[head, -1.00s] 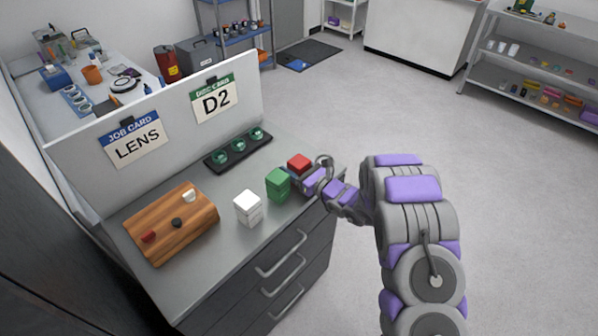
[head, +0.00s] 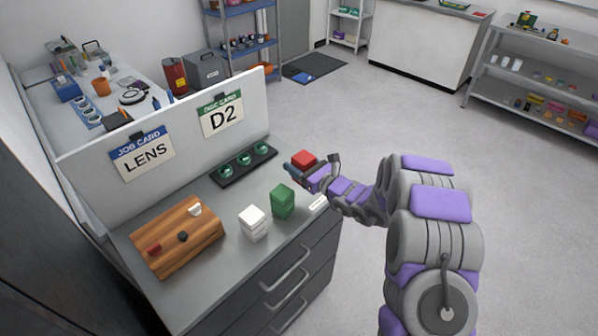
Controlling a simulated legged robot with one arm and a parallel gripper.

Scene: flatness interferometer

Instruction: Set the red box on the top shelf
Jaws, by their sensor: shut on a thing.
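The red box (head: 304,158) is held in my gripper (head: 306,170), above the far right end of the grey counter. My gripper is shut on it and hides its lower part. A green box (head: 283,201) and a white box (head: 253,222) stand on the counter to the left and nearer. A grey shelf unit (head: 497,72) stands at the far right, with small items on its top and lower shelves. A blue-framed shelf unit (head: 235,42) stands at the back. Which unit the task means cannot be told.
A wooden board (head: 180,250) with small pieces and a black tray (head: 245,165) of green discs lie on the counter. A partition (head: 85,182) carries cards reading LENS and D2. A white label (head: 318,203) lies by the counter edge. Open floor (head: 400,125) lies right.

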